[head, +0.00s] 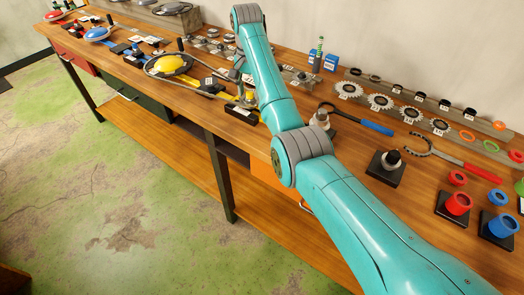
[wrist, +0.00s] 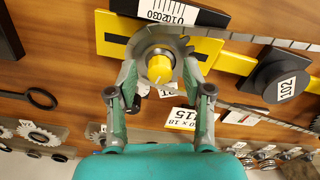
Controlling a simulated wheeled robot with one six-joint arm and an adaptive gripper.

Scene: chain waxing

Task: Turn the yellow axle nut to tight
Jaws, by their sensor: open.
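In the wrist view the yellow axle nut (wrist: 159,68) is a small round cap with a pale mark on its face. It sits at the middle of a grey metal hub on a yellow bar (wrist: 205,47). My gripper (wrist: 160,74) is open, with one finger on each side of the nut. Whether the fingers touch the nut I cannot tell. In the head view my gripper (head: 242,82) is low over the bench at a small yellow and black fixture (head: 241,112); the nut is too small there to make out for sure.
A black round part (wrist: 284,78) with a white tag stands right of the hub in the wrist view. A toothed strip runs beside it. In the head view a yellow disc (head: 172,63) lies left of my gripper, and a blue-handled tool (head: 365,124) lies right of my arm.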

